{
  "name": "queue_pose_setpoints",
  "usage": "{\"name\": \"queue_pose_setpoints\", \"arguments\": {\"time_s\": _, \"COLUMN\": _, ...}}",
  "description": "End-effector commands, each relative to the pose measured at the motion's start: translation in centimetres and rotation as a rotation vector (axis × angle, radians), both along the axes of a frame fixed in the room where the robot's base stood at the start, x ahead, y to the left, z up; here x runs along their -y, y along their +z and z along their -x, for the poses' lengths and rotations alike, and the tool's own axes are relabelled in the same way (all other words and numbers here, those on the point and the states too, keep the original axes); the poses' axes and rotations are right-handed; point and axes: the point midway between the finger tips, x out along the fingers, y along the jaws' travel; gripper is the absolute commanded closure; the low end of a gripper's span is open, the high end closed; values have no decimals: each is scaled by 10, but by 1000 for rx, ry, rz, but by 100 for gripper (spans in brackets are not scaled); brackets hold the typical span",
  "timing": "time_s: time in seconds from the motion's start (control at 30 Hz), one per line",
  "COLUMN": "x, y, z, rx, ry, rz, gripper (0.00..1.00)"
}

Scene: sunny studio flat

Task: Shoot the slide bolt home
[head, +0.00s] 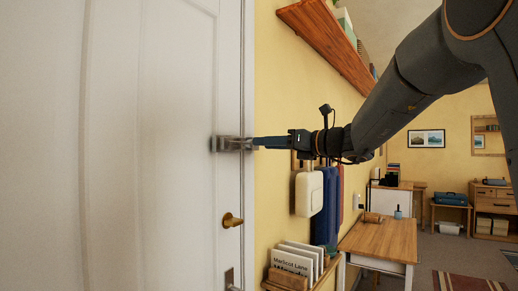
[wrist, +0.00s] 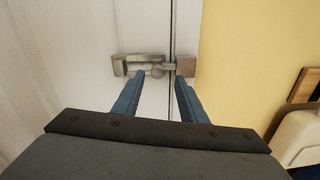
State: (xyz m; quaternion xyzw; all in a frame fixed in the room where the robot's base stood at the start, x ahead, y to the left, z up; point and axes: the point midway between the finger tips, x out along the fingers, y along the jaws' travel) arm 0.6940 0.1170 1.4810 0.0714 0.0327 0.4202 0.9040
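The slide bolt (head: 228,144) is a grey metal fitting near the right edge of the white door (head: 150,180). In the wrist view the bolt body (wrist: 128,65) lies level, with a round knob (wrist: 158,71) at its right part. The keeper (wrist: 186,67) sits on the frame, right of the door gap. The bar's end shows close to the keeper; I cannot tell whether it is inside. My gripper (wrist: 157,82) is open and empty, its blue fingers apart on either side of the knob, left and right. Contact with the bolt cannot be told.
A brass door knob (head: 232,220) sits below the bolt. Right of the door, a white bag (head: 309,194) and blue cloth hang on the yellow wall. A wooden shelf (head: 330,38) juts out above my arm. A letter rack (head: 296,262) and a wooden table (head: 382,239) stand lower right.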

Motion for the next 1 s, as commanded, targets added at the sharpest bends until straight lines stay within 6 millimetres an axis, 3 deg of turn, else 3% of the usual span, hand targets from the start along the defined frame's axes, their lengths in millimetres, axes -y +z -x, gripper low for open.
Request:
{"name": "queue_pose_setpoints", "arguments": {"time_s": 0.23, "x": 25, "y": -1, "z": 20, "rx": 1, "ry": -2, "rz": 1, "gripper": 61}}
{"name": "queue_pose_setpoints", "arguments": {"time_s": 0.8, "x": 29, "y": 0, "z": 24, "rx": 0, "ry": 0, "rz": 1, "gripper": 61}}
{"name": "queue_pose_setpoints", "arguments": {"time_s": 0.9, "x": 26, "y": -13, "z": 26, "rx": -3, "ry": 2, "rz": 38, "gripper": 61}}
{"name": "queue_pose_setpoints", "arguments": {"time_s": 1.0, "x": 21, "y": -49, "z": 31, "rx": -9, "ry": 15, "rz": 149, "gripper": 61}}
